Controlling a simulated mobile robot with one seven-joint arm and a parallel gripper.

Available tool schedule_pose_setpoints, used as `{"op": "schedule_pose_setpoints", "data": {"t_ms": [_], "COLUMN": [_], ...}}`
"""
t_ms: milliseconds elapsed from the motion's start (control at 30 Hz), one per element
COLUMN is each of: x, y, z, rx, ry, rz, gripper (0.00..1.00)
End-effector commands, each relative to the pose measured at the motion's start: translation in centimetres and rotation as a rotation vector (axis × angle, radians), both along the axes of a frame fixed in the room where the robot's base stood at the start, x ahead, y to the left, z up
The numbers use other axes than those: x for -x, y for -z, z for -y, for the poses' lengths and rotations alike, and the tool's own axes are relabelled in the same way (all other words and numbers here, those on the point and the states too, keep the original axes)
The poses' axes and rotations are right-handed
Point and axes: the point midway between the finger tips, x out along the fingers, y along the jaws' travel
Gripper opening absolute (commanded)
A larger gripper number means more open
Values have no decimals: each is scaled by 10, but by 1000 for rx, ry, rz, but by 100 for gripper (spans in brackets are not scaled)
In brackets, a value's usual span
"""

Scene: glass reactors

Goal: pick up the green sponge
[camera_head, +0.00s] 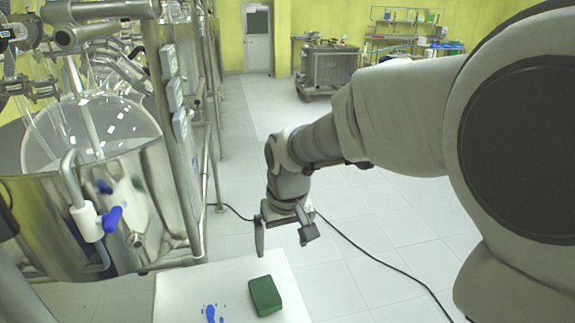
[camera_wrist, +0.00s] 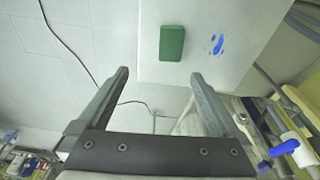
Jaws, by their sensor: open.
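The green sponge (camera_head: 265,296) is a small dark green block. It lies flat near the right edge of a white table top (camera_head: 180,285) at the bottom of the head view. In the wrist view the sponge (camera_wrist: 172,43) shows whole, beyond my fingertips, near the table's edge. My gripper (camera_head: 284,240) hangs fingers down, open and empty. It looks above and beyond the sponge in the head view, clear of it. Both fingers show in the wrist view (camera_wrist: 160,75), spread apart with nothing between them.
Blue smears (camera_head: 212,313) mark the table top left of the sponge. A glass reactor (camera_head: 90,130) in a steel vessel (camera_head: 120,200) with a metal frame stands at the left. A black cable (camera_head: 370,255) runs over the tiled floor. A steel cart (camera_head: 328,68) stands far back.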

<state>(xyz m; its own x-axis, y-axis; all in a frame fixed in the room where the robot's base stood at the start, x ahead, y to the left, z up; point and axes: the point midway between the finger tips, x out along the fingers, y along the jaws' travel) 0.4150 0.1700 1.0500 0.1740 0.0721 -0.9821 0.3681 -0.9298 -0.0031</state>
Motion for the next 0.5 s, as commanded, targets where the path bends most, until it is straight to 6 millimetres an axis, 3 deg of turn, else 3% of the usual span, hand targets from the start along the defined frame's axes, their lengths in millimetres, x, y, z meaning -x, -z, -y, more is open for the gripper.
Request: {"op": "schedule_pose_setpoints", "data": {"t_ms": [33, 200, 367, 500], "x": [-3, -10, -13, -16], "y": [18, 40, 57, 86], "z": [-10, -28, -33, -35], "rx": [6, 16, 19, 21], "ry": [-16, -45, -52, -52], "rz": [-14, -31, -38, -41], "gripper": [100, 100, 100, 100]}}
